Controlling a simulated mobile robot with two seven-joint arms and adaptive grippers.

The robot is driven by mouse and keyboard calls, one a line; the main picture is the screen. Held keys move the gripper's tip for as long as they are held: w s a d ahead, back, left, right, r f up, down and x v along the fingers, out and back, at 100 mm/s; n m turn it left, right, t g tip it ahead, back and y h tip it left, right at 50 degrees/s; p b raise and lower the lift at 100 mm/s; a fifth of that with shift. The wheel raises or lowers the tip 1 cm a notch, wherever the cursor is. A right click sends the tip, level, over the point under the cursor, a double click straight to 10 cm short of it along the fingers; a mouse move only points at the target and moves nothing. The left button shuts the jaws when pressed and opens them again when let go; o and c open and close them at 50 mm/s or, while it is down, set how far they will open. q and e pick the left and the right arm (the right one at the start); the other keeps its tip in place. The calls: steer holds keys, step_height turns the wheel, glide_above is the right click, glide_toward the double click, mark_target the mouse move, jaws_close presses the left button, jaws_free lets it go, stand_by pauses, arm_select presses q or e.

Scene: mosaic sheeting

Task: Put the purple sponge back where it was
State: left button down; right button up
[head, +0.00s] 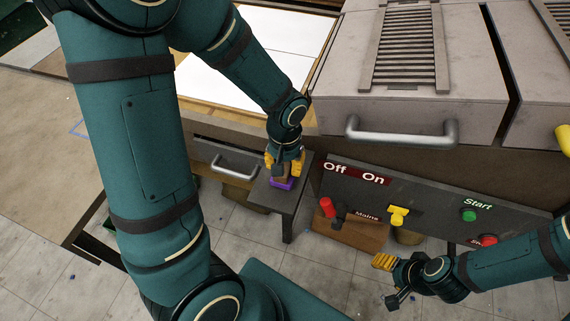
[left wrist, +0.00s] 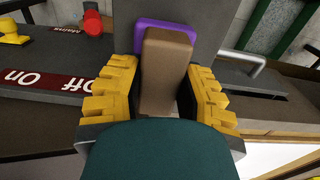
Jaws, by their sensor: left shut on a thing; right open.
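The purple sponge (head: 283,184) is at the small dark grey shelf (head: 263,196) in the head view; whether it rests on the shelf or hovers just above is hard to tell. It has a brown block on top, and its purple edge (left wrist: 150,24) shows behind that block in the left wrist view. My left gripper (head: 284,168) points down with its yellow fingers shut on the brown block of the sponge; the fingers also show in the left wrist view (left wrist: 160,95). My right gripper (head: 386,281) is open and empty, below the control panel.
A control panel (head: 430,202) with red, yellow and green controls and an Off/On label stands right of the shelf. A drawer with a metal handle (head: 236,165) is left of it. A machine with a large handle (head: 402,134) is above. White sheets (head: 250,72) lie behind.

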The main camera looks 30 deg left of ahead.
arm_select(q)
steer(key=shift+f, duration=0.2)
steer(key=c, duration=0.7)
jaws_free()
steer(key=shift+r, duration=0.1)
steer(key=shift+r, duration=0.2)
step_height(320, 180, up, 12)
steer(key=p, duration=0.3)
steer(key=shift+f, duration=0.1)
